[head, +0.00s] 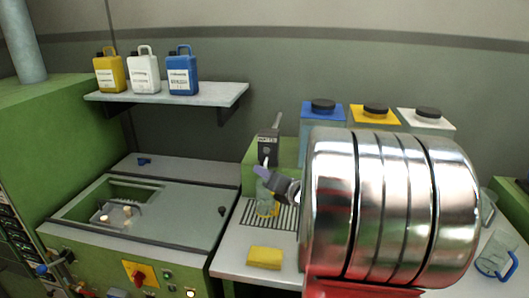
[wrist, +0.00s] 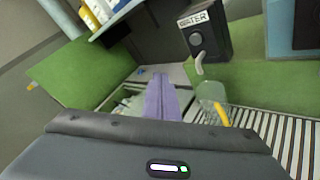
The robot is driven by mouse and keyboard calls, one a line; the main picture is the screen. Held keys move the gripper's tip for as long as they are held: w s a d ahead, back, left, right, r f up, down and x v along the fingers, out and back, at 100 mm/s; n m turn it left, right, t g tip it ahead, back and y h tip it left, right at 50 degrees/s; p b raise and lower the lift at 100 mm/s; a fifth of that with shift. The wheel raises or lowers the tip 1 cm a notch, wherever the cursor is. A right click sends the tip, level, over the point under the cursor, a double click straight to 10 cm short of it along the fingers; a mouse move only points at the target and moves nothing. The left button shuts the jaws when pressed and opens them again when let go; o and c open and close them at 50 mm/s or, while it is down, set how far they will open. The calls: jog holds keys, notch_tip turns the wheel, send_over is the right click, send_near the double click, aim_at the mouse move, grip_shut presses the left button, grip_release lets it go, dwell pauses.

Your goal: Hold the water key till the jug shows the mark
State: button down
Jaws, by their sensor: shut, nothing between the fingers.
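The water dispenser (head: 268,147) is a dark box on a green block, with a label ending in "TER" in the wrist view (wrist: 207,45). Its round dark key (wrist: 195,39) is on the front face, above a pale spout (wrist: 200,63). A clear jug (head: 266,200) with a yellow part stands under the spout on a slatted drip grid; it also shows in the wrist view (wrist: 211,98). I cannot tell its water level. My gripper (head: 262,171) has purple fingers, shut and empty. In the wrist view its tips (wrist: 160,78) are below and left of the key, apart from it.
A yellow sponge (head: 264,257) lies in front of the drip grid (head: 247,214). A green machine (head: 150,225) with a sunken basin is at left. A shelf (head: 215,93) holds three canisters above. Another jug (head: 495,255) with a blue handle is at right.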

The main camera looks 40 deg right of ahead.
aim_at(267, 150)
jog(key=shift+w+d, duration=0.9)
jog(key=shift+d, duration=0.25)
jog(key=shift+w+d, duration=0.9)
jog(key=shift+d, duration=0.25)
jog(key=shift+w+d, duration=0.9)
jog(key=shift+d, duration=0.25)
jog(key=shift+w+d, duration=0.1)
jog(key=shift+d, duration=0.05)
jog(key=shift+w+d, duration=0.1)
jog(key=shift+d, duration=0.1)
jog(key=shift+w+d, duration=0.25)
jog(key=shift+d, duration=0.05)
dwell(3.9)
